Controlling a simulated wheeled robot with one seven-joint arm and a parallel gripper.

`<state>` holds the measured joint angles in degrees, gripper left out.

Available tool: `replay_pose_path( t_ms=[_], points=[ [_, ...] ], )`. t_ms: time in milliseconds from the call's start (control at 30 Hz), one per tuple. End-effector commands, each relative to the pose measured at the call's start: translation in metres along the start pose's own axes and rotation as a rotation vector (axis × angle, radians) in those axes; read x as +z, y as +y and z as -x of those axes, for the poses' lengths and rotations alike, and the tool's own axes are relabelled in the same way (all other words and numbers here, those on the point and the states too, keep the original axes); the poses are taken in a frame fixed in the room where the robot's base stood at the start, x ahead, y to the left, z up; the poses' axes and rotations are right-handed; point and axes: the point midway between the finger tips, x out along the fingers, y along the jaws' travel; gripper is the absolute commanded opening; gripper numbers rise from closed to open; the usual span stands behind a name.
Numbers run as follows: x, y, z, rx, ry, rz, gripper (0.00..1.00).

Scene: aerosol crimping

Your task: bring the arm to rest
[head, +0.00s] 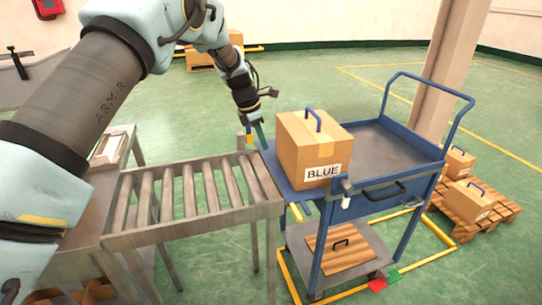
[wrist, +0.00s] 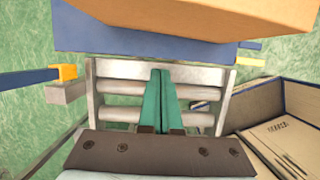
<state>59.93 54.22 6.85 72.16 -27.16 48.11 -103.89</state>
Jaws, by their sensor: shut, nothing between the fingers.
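My gripper (head: 261,137) hangs at the far end of the roller conveyor (head: 191,235), beside the left edge of the blue trolley (head: 400,138). In the wrist view its two teal fingers (wrist: 160,75) lie together, shut and empty, above the rollers. My arm reaches in from the left and bends downward. A cardboard box (head: 300,150) with a blue handle and a BLUE label stands upright on the trolley's top deck, right of my gripper and apart from it. The box's lower part also shows at the top of the wrist view (wrist: 220,15).
A brown panel with a dark handle (head: 338,252) lies on the trolley's lower shelf. A pallet with boxes (head: 480,208) is at the right, near a pillar (head: 452,75). An open box (wrist: 285,135) shows in the wrist view.

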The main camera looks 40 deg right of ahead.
Motion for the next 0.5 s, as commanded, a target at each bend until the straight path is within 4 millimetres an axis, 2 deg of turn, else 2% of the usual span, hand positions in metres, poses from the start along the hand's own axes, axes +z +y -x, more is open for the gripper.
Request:
replay_pose_path(
  t_ms=[200,333,500],
  points=[
    [0.000,0.000,0.033,0.001,-0.001,-0.001,0.00],
    [0.000,0.000,0.043,0.001,0.000,0.000,0.00],
    [0.000,0.000,0.046,-0.001,0.001,0.000,0.00]
  ],
)
